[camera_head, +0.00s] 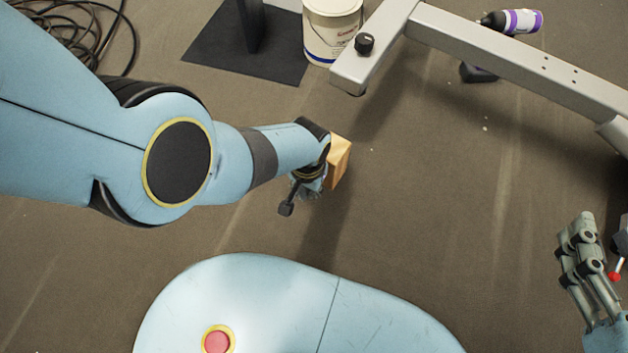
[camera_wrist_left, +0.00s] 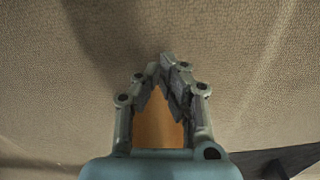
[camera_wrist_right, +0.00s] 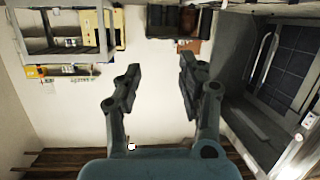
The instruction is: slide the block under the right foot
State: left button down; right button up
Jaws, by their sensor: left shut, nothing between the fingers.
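The wooden block (camera_head: 339,162) stands on the floor just right of my left wrist in the head view, partly hidden by it. My left gripper (camera_head: 307,182) is close beside the block. In the left wrist view, the fingertips (camera_wrist_left: 167,62) meet, and the orange-brown block (camera_wrist_left: 158,122) shows behind the fingers, not clasped at the tips. The grey frame's near foot bar (camera_head: 372,55), with a black knob, lies above and right of the block, apart from it. My right gripper (camera_head: 577,232) is raised at the right. Its fingers (camera_wrist_right: 161,66) are spread and empty in the right wrist view.
A white bucket (camera_head: 331,32) stands beside the foot bar's end. A black mat (camera_head: 250,45) and coiled cables (camera_head: 70,35) lie at upper left. A purple-and-white bottle (camera_head: 516,21) lies beyond the frame. The floor (camera_head: 450,190) right of the block is largely clear.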

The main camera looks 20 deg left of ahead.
pick_arm(q)
jog(key=shift+w+d+f+b, duration=0.15)
jog(key=shift+w+b, duration=0.3)
jog(key=shift+w, duration=0.85)
pick_arm(e)
jog(key=w+r+t+y, duration=0.1)
jog(key=w+r+t, duration=0.2)
jog(key=r, duration=0.4)
jog(key=shift+w+a+r+n+t, duration=0.3)
jog(key=shift+w+a+r+n, duration=0.1)
jog(key=shift+w, duration=0.25)
jog(key=shift+f, duration=0.1)
